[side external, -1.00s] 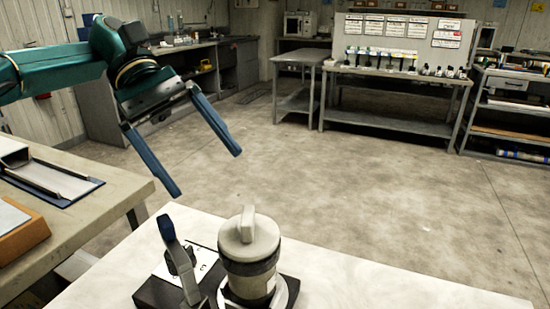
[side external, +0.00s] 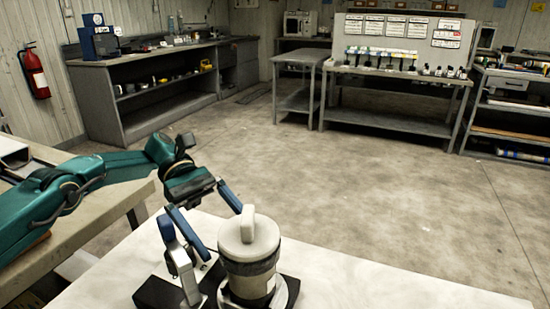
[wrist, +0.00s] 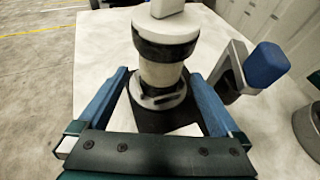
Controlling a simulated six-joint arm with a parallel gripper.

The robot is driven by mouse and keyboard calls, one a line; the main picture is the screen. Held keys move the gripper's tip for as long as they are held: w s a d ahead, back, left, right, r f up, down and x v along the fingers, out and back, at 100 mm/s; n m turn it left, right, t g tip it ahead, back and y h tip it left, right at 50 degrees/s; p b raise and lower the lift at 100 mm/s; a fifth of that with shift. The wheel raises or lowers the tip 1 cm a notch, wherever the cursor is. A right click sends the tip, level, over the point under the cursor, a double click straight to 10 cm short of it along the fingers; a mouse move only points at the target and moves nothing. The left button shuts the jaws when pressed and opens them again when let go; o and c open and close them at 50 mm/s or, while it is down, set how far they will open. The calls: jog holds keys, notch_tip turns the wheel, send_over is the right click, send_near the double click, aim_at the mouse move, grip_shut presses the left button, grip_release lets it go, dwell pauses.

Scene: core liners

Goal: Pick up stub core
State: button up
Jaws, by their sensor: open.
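The stub core (side external: 248,250) is a pale cylinder with a dark band and a white cap with a raised grip. It stands upright in a ring on a black base at the near edge of the white table. In the wrist view the stub core (wrist: 160,72) is ahead, between the lines of the two blue fingers. My gripper (side external: 222,235) is open and empty, behind and left of the core, with its fingers slanting down toward it. The wrist view shows a gap between the core and each finger. Contact is not visible.
A blue-tipped upright lever (side external: 168,230) stands on the base just left of the core; the lever (wrist: 266,65) is right of the right finger in the wrist view. The white tabletop (side external: 400,285) is clear to the right. A round grey container (wrist: 308,125) is at the far right.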

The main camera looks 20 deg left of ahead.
aim_at(267, 290)
jog(key=shift+x, duration=5.4)
jog(key=shift+a, duration=0.1)
